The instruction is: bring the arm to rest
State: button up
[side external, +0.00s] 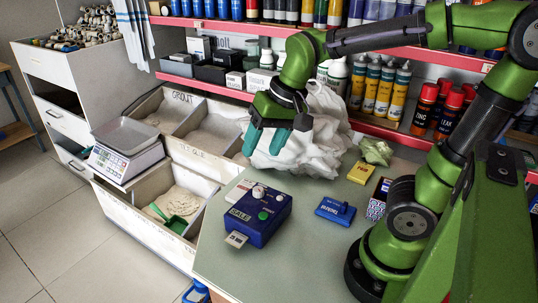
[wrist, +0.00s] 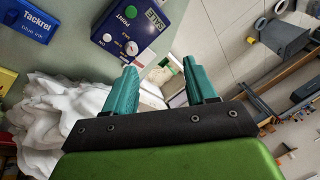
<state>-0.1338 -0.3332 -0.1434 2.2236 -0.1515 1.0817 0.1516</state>
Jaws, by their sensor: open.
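My gripper (side external: 278,136) has teal fingers and hangs in the air at the end of my green arm. It is in front of a heap of white cloth or plastic and above the back of the counter. In the wrist view the two teal fingers (wrist: 163,88) stand apart with nothing between them. The gripper touches nothing that I can see. A blue box marked SALE (side external: 258,215) with knobs sits on the counter below it; it also shows in the wrist view (wrist: 135,25).
The white heap (side external: 318,145) lies beside my gripper. A blue ink pad (side external: 335,210), a yellow block (side external: 361,173) and a patterned box (side external: 378,200) are on the counter (side external: 300,262). Bins (side external: 190,170) and a scale (side external: 126,150) stand left. Shelves of bottles and tubes (side external: 385,88) are behind.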

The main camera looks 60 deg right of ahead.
jog(key=s+a+r+n+t, duration=0.1)
jog(key=s+n+t, duration=0.1)
jog(key=s, duration=0.3)
jog(key=shift+s+a+r+t, duration=0.15)
jog(key=shift+s+r+t, duration=0.2)
jog(key=shift+t, duration=0.35)
